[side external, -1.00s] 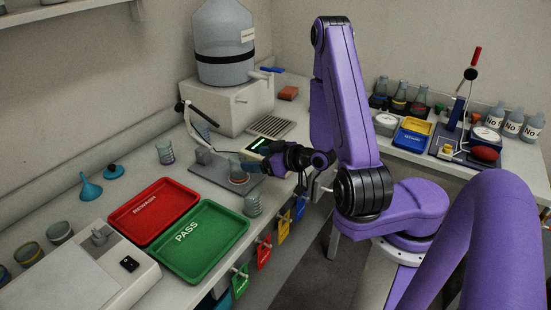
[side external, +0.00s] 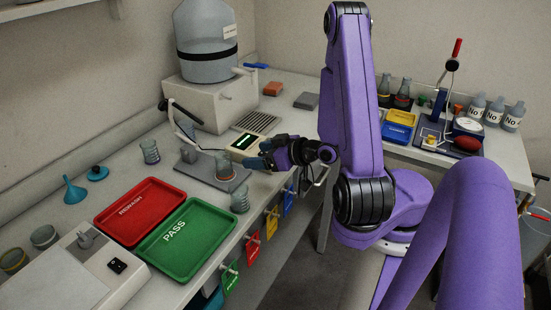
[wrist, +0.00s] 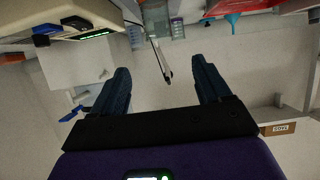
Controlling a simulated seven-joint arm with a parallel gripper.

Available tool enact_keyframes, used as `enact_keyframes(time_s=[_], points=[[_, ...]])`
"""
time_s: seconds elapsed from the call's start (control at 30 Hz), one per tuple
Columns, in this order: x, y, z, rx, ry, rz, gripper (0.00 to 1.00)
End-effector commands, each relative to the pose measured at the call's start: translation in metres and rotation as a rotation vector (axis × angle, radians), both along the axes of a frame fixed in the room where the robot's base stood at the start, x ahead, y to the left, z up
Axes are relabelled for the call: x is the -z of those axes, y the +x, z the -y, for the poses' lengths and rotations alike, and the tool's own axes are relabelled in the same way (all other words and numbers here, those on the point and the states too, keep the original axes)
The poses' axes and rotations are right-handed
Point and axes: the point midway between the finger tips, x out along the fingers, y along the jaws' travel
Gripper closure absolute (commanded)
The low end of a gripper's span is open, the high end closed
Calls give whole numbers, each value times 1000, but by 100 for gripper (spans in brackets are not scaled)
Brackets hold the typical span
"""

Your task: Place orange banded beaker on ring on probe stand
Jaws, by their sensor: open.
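The orange banded beaker (side external: 224,165) stands upright on the grey plate of the probe stand (side external: 235,182), with a thin orange tint low on its side. Whether it sits inside the ring cannot be told, as the ring is not distinct. The stand's tilted arm with a black handle (side external: 180,108) rises behind it. My gripper (side external: 256,163) is to the right of the beaker, with a small gap between them. In the wrist view my gripper (wrist: 162,85) has its two fingers wide apart with nothing between them. A clear vessel shows at the top edge there, beyond the fingertips.
A clear beaker (side external: 239,199) stands close to the stand's front edge, and another (side external: 150,151) stands behind left. Red (side external: 112,222) and green (side external: 160,266) trays lie to the left. A box with a lit display (side external: 243,142) lies behind my gripper.

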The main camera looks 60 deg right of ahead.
Motion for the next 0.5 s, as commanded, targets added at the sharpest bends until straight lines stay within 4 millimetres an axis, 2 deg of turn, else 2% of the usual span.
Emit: enact_keyframes(time_s=[0.5], points=[[7,68,-32,-174,-134,-225,23]])
